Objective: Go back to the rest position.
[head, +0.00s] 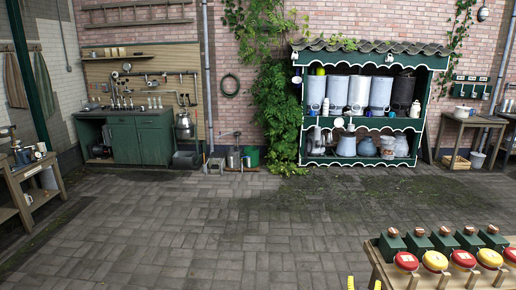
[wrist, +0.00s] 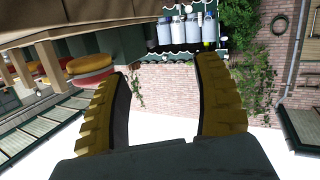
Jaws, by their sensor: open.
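My gripper (head: 364,283) shows only as two yellow fingertips at the bottom edge of the head view, left of the front right table. In the wrist view my gripper (wrist: 163,72) has its two ribbed yellow fingers spread wide apart, with nothing between them. The wrist picture is upside down. The rest of my arm is out of the head view.
A wooden table (head: 388,275) at the front right holds several green boxes and red and yellow round lids (head: 435,261). A green roofed shelf (head: 296,110) with churns and jugs stands against the brick wall. A green cabinet (head: 154,140) stands back left. The paved floor (head: 200,225) is clear.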

